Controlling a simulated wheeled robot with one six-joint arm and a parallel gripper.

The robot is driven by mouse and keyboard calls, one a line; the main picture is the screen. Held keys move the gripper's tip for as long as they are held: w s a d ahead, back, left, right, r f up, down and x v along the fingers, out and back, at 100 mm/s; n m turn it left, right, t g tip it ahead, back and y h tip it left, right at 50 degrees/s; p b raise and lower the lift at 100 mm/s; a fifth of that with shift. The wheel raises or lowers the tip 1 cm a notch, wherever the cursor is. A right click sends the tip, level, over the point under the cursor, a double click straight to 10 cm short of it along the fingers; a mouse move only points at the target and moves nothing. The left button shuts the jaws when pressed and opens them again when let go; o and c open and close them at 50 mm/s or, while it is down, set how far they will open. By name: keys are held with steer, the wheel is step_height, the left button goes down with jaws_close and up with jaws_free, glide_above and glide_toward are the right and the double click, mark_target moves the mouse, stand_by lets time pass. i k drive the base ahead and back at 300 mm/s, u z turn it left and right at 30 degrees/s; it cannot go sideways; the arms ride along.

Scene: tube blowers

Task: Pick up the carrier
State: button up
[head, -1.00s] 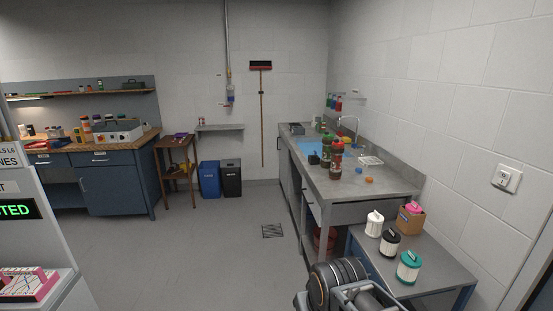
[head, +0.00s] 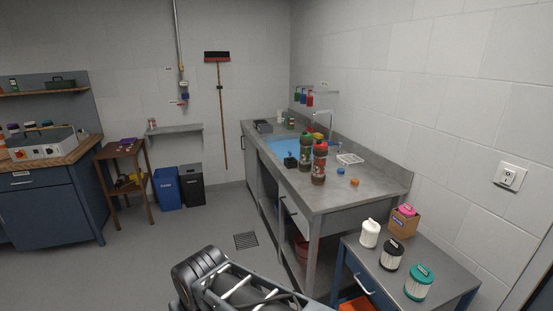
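Two upright cylinders stand side by side on the grey sink counter: one with a red cap (head: 319,163) and one with a green cap (head: 305,150). They look like tube carriers, but I cannot tell which thing is the task's carrier. On the low table are a black-lidded canister (head: 391,254) and a teal-lidded canister (head: 418,283), both with pale bodies and top handles. My arm shows at the bottom centre, short of the counter and low table. My gripper's fingertips are not visible.
The sink counter (head: 352,196) runs along the right wall, with a blue basin. The low table (head: 363,263) in front also holds a white bottle (head: 370,233) and a cardboard box (head: 404,221). Blue (head: 167,188) and black (head: 190,185) bins stand at the back.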

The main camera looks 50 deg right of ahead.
mark_target(318, 176)
steer(key=z, duration=0.25)
steer(key=i, duration=0.85)
steer(key=z, duration=1.1)
steer(key=i, duration=0.6)
steer(key=u, duration=1.75)
steer(key=k, duration=1.2)
steer(key=z, duration=1.1)
steer(key=i, duration=0.95)
steer(key=z, duration=0.05)
